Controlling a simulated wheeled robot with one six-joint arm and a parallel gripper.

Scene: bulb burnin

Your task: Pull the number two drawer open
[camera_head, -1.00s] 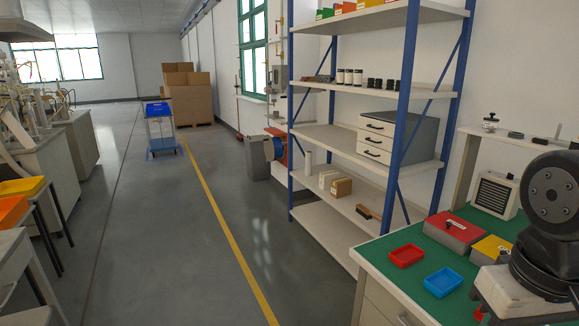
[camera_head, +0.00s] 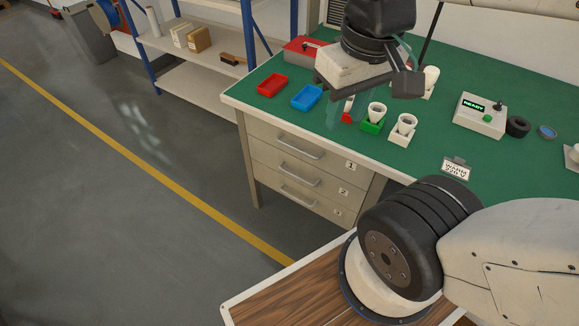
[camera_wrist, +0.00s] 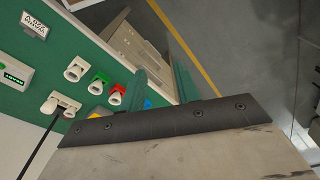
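The number two drawer (camera_head: 292,178) is the middle of three grey drawers stacked under the green-topped bench. It is shut, with a metal bar handle (camera_head: 299,175) and a "2" label at its right. Drawer one (camera_head: 280,145) is above it and drawer three (camera_head: 290,200) below, both shut. My gripper (camera_head: 346,118) hangs over the bench's front part, above and to the right of the drawer handles, touching none of them. Its two greenish fingers stand apart with nothing gripped; they also show in the wrist view (camera_wrist: 161,78). The drawer stack (camera_wrist: 135,45) shows beyond them there.
On the bench (camera_head: 420,150) are a red tray (camera_head: 272,85), a blue tray (camera_head: 306,97), several coloured sockets and a tester box (camera_head: 480,115) reading READY. A blue-posted shelf (camera_head: 190,45) stands behind at the left. The floor (camera_head: 150,140) left of the drawers is clear.

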